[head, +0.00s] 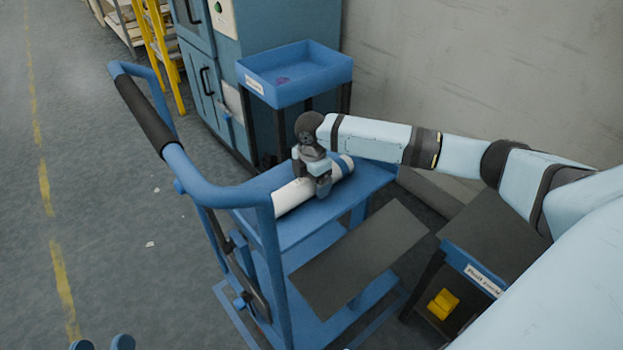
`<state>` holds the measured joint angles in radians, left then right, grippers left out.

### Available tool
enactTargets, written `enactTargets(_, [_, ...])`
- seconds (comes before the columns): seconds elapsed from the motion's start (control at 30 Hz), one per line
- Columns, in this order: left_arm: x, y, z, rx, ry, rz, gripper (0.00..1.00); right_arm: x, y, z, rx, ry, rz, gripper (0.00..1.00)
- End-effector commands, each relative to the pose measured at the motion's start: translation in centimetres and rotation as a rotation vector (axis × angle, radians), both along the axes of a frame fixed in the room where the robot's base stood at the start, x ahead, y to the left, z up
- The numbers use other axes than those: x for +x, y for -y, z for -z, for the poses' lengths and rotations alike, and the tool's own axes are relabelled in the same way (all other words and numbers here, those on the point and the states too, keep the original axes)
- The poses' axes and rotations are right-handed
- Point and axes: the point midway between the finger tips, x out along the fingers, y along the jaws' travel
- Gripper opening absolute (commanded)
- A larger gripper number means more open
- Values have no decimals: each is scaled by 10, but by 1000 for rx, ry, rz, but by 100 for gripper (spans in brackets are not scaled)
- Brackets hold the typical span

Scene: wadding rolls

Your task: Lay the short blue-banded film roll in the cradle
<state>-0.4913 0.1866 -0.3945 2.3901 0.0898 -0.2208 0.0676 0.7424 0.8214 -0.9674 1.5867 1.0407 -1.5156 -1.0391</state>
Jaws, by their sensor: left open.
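A white roll (294,197) with a blue band near its far right end (346,164) lies along the blue cart's upper shelf (297,232). My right gripper (313,178) reaches down over the roll's middle, with its fingers on either side of it. The gripper hides part of the roll, and I cannot tell whether the fingers press on it. My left gripper (101,345) shows only as two separate blue fingertips at the bottom left edge. It is open, away from the roll. I cannot make out a cradle for certain in this view.
The cart's blue handle with a black grip (144,116) rises at the left. A blue tray (318,88) stands behind the cart. A dark flat panel (350,262) lies in front of the shelf. A low stand (480,267) with a yellow object (443,303) is at right.

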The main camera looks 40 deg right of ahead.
Motion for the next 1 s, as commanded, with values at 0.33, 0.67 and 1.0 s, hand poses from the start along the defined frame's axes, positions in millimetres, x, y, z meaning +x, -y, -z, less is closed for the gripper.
enactTargets(0.33, [-1,-1,-1,-11,13,-2,57,0,0,-2,1,2,0,89])
enactTargets(0.67, [0,-7,5,41,-58,-17,57,1,0,-67,1,3,0,89])
enactTargets(1.0, [-6,-23,50,158,-244,-52,57,0,0,-125,1,1,1,89])
